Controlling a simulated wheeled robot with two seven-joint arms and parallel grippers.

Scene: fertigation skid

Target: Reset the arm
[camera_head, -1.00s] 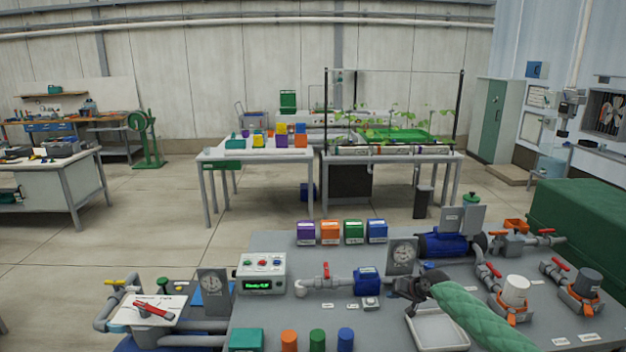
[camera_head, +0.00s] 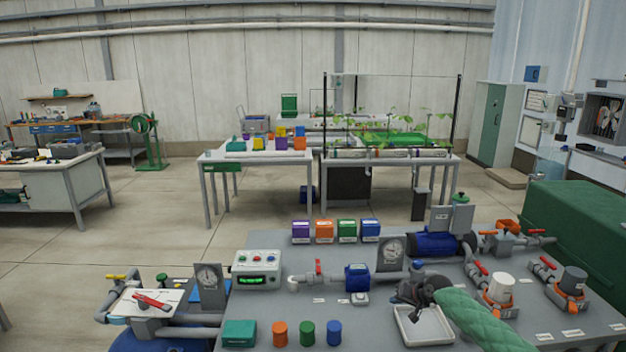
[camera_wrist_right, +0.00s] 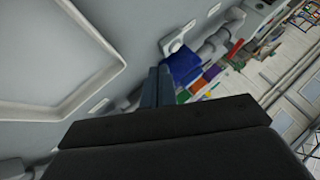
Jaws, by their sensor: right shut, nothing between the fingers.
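My right arm, in a green quilted sleeve, reaches in from the lower right in the head view. Its dark right gripper (camera_head: 408,294) is over the back part of a white tray (camera_head: 402,332) on the grey bench. In the right wrist view its two fingers (camera_wrist_right: 156,87) are together, with nothing held. The tray also fills the upper left of that view (camera_wrist_right: 107,45). My left gripper is not in view.
The bench (camera_head: 290,308) carries a blue valve body (camera_head: 357,278), a gauge (camera_head: 392,253), a control box (camera_head: 257,270), several coloured boxes and cylinders, and pipework with red handles at right. A green covered block (camera_head: 580,230) stands at the right edge.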

